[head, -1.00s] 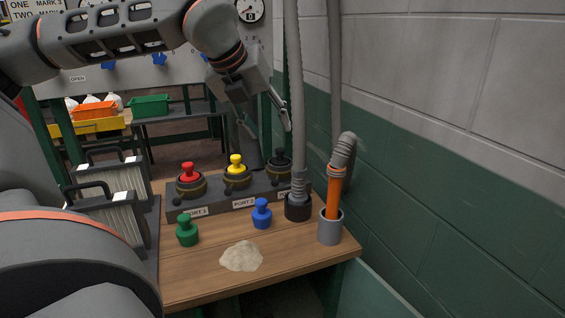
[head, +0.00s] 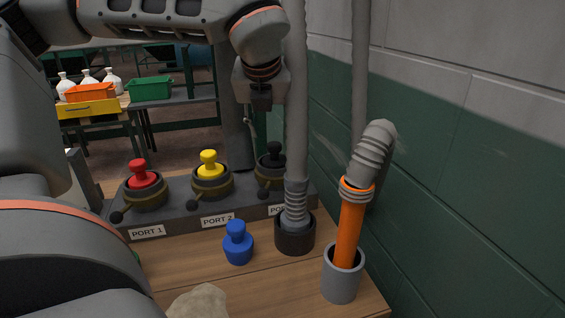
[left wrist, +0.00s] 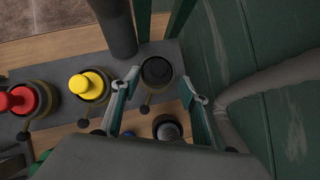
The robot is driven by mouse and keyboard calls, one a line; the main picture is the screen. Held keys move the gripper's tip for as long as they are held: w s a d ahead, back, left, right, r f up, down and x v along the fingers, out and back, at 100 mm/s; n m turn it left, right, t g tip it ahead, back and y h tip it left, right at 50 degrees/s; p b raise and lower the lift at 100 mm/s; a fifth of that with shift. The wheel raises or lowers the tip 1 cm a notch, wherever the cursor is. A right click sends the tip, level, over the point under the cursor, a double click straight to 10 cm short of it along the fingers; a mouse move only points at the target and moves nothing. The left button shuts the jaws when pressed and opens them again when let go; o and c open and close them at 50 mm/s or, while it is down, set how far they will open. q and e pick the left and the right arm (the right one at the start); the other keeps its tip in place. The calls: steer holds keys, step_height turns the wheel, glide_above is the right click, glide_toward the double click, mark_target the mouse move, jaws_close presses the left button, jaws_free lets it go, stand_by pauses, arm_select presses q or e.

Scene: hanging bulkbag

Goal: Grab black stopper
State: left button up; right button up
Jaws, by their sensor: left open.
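The black stopper (head: 271,155) sits in the rightmost port of the grey port block, partly behind the grey hose. It also shows in the left wrist view (left wrist: 157,71), between the two fingers. My left gripper (left wrist: 158,80) is open and empty, with one finger on each side of the stopper in that view. In the head view my left gripper (head: 256,112) hangs above and slightly behind the black stopper, apart from it. Its fingers are partly hidden there by the hose. My right gripper is not in view.
A red stopper (head: 142,174) and a yellow stopper (head: 209,164) sit in the other ports. A blue stopper (head: 237,243) stands on the wooden table. The grey hose (head: 297,120) and a holder (head: 342,277) with an orange nozzle stand close on the right, before the wall.

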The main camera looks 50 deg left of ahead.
mark_target(274, 144)
arm_select(q)
steer(key=x, duration=0.7)
steer(key=shift+a+f+b, duration=0.15)
steer(key=shift+f+b, duration=0.2)
jaws_close()
